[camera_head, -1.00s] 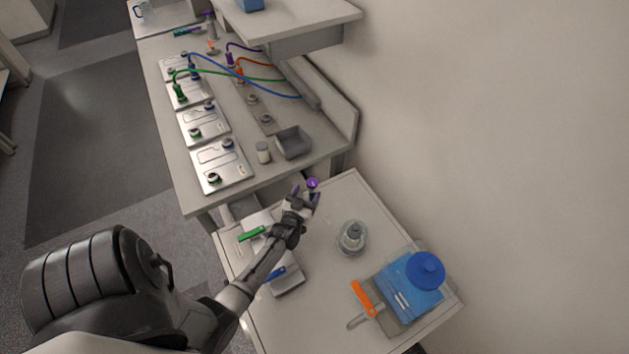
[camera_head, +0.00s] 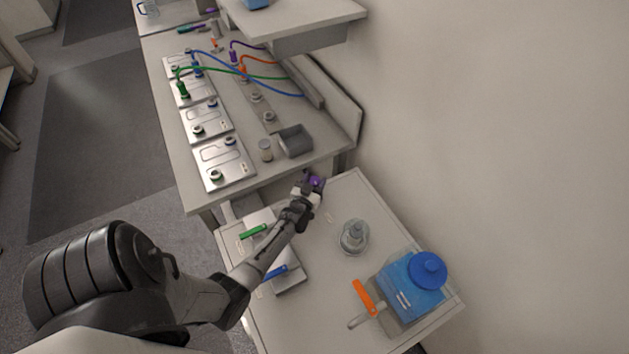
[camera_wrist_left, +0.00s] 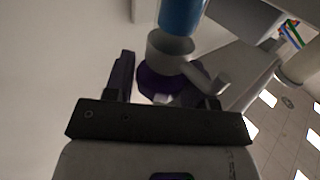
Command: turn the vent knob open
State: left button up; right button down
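The purple knob (camera_head: 316,182), which I take as the vent knob, stands at the far corner of the near white table. My left gripper (camera_head: 311,178) is at it and covers part of it in the head view. In the left wrist view the purple knob (camera_wrist_left: 158,82) lies between the fingers of my left gripper (camera_wrist_left: 162,80). The fingers look spread, with a narrow gap beside the left finger; contact on the right is unclear. The knob's lower part is hidden behind the gripper body. My right gripper is not in view.
The bench behind holds metal plates, cables and a grey bin (camera_head: 295,141).

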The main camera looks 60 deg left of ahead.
pick_arm(q)
jog(key=c, duration=0.6)
jog(key=shift+o, duration=0.2)
jog(key=shift+r+n+g+y, duration=0.1)
jog(key=shift+n+g+y, duration=0.3)
jog(key=shift+y, duration=0.1)
jog(key=shift+n+g+y+p, duration=0.4)
jog(key=shift+y, duration=0.1)
jog(key=o, duration=0.9)
jog(key=shift+o, duration=0.2)
